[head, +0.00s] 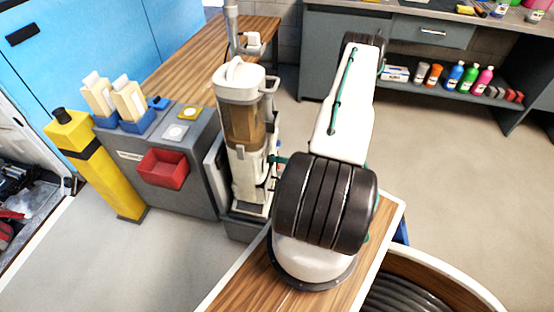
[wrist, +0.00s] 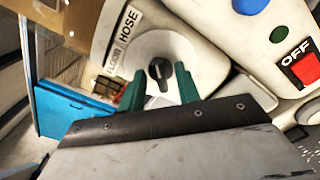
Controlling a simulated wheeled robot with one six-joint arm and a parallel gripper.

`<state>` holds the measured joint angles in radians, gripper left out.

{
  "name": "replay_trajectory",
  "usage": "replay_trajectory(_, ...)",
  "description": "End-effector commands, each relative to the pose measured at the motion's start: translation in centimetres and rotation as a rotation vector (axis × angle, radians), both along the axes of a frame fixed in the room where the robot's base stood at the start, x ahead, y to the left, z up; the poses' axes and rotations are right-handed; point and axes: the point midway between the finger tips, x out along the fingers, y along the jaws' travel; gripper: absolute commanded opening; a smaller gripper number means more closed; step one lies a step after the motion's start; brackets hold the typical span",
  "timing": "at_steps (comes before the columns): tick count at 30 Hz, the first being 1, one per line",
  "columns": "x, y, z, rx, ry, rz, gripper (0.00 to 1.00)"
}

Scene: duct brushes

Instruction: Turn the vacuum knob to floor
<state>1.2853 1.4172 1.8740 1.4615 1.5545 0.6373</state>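The upright vacuum (head: 243,122) stands left of my arm in the head view, cream with a brown see-through canister. In the wrist view its small black knob (wrist: 160,72) sits on a round white dial (wrist: 178,48). A label reading FLOOR and HOSE (wrist: 122,38) lies to the upper left of the knob. I cannot tell which word the knob points to. My gripper (wrist: 159,69) is open, with one green fingertip on each side of the knob. I cannot tell whether either touches it. In the head view my arm mostly hides the gripper and the knob.
A red OFF switch (wrist: 304,70) and a blue button (wrist: 250,5) are on the vacuum, right of the dial. A grey cabinet (head: 190,150) with a red bin (head: 163,169) and a yellow post (head: 95,165) stand left of the vacuum. Open floor (head: 430,155) lies to the right.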

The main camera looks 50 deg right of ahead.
Motion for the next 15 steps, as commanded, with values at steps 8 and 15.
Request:
replay_trajectory(8,0.45,0.2,-0.01,0.0,0.0,0.0,0.33)
replay_trajectory(15,0.44,0.19,-0.01,0.0,0.0,0.0,0.0)
